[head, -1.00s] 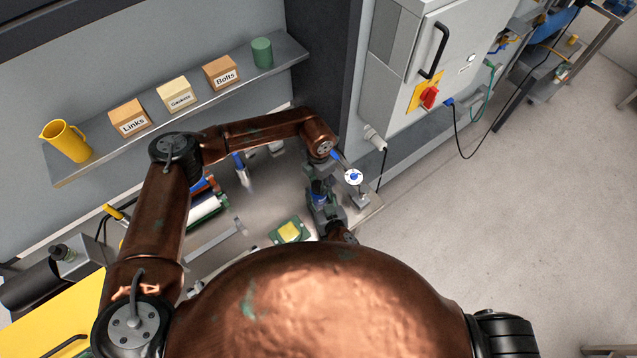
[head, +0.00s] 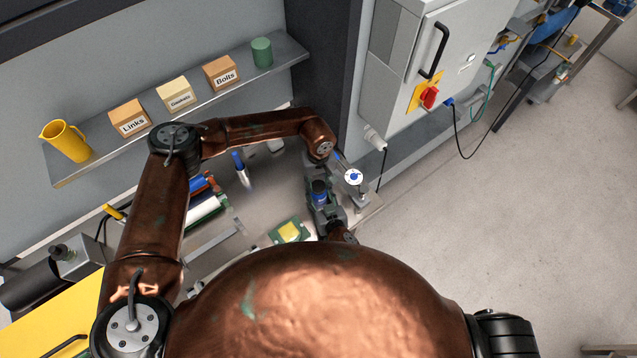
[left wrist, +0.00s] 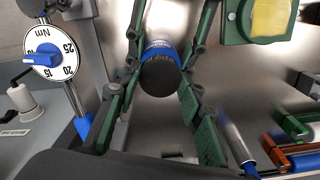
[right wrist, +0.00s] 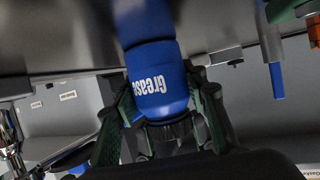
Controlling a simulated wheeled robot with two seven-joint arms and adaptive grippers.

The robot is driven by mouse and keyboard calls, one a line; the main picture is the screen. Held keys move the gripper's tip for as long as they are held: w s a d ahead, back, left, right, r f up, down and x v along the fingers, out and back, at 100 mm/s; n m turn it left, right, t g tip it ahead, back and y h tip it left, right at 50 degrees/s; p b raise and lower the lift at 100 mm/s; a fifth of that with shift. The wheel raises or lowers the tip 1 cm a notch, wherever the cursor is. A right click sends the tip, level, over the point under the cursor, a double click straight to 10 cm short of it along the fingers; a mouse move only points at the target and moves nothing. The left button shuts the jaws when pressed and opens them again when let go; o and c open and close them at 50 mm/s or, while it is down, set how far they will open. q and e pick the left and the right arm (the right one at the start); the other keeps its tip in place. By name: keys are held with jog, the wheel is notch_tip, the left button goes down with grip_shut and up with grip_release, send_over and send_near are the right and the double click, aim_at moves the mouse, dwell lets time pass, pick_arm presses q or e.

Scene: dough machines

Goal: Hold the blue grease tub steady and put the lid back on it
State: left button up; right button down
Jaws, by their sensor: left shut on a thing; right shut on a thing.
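The blue grease tub (right wrist: 158,85) is between the green fingers of my right gripper (right wrist: 160,105) in the right wrist view. Its "Grease" label reads upside down there. The black lid (left wrist: 160,78) is at the top of the tub in the left wrist view, with the tub's blue side (left wrist: 160,47) right behind it. My left gripper (left wrist: 157,90) is shut on the lid from above. I cannot tell whether the lid is fully seated. In the head view the tub (head: 319,188) is small and partly covered by the grippers.
A white torque dial (head: 353,177) stands close to the right of the grippers. A green pad with a yellow top (head: 289,231) lies nearby on the metal bench. A blue-handled tool (head: 240,168) and several more tools lie to the left. A shelf (head: 190,110) hangs behind.

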pick_arm(q)
jog(key=shift+m, duration=0.6)
pick_arm(e)
jog(key=shift+a, duration=0.1)
pick_arm(q)
jog(key=o, duration=1.3)
jog(key=shift+r, duration=2.3)
jog(key=shift+s+n, duration=0.1)
jog(key=shift+n, duration=0.2)
jog(key=shift+c, duration=0.4)
